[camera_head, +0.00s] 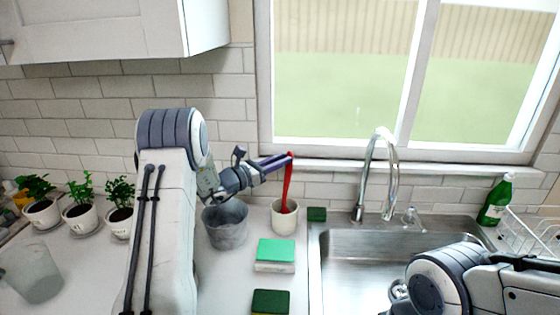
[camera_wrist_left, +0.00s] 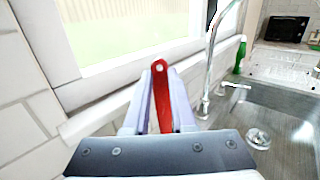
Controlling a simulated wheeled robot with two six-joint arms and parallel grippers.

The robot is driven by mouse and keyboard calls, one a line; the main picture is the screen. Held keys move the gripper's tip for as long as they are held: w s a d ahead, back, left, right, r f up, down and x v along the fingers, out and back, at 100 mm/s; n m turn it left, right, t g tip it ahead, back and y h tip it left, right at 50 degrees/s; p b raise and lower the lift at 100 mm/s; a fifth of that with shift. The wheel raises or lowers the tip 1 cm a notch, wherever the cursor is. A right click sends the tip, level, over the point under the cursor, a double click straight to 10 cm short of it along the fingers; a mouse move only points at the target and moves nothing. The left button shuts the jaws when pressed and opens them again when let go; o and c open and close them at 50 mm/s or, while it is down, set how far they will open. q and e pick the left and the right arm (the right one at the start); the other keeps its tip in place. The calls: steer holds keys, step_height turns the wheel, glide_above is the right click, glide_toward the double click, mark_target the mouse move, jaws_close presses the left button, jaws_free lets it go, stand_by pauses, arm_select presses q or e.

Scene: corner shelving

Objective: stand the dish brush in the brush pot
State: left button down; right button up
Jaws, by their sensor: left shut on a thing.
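The red dish brush (camera_head: 287,184) is upright with a slight tilt, its handle end at the top. My left gripper (camera_head: 289,158) is shut on the top of its handle. In the left wrist view the red handle (camera_wrist_left: 162,95) sits between the two fingers (camera_wrist_left: 160,90). The cream brush pot (camera_head: 284,221) stands on the counter below the gripper. The brush's lower end shows at the pot's mouth, apparently inside it; how deep it reaches is hidden. My right gripper is out of view; only part of that arm shows at lower right.
A grey bucket (camera_head: 226,226) stands just left of the pot. A green-topped block (camera_head: 276,250) and another sponge (camera_head: 270,301) lie in front. Potted plants (camera_head: 80,215) stand left.

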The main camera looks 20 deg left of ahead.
arm_select(q)
steer(key=c, duration=0.7)
jaws_free()
steer(key=shift+o, duration=0.2)
steer(key=b+v, duration=0.3)
steer(key=v, duration=0.7)
steer(key=shift+s+b, duration=0.2)
steer(key=shift+b, duration=0.2)
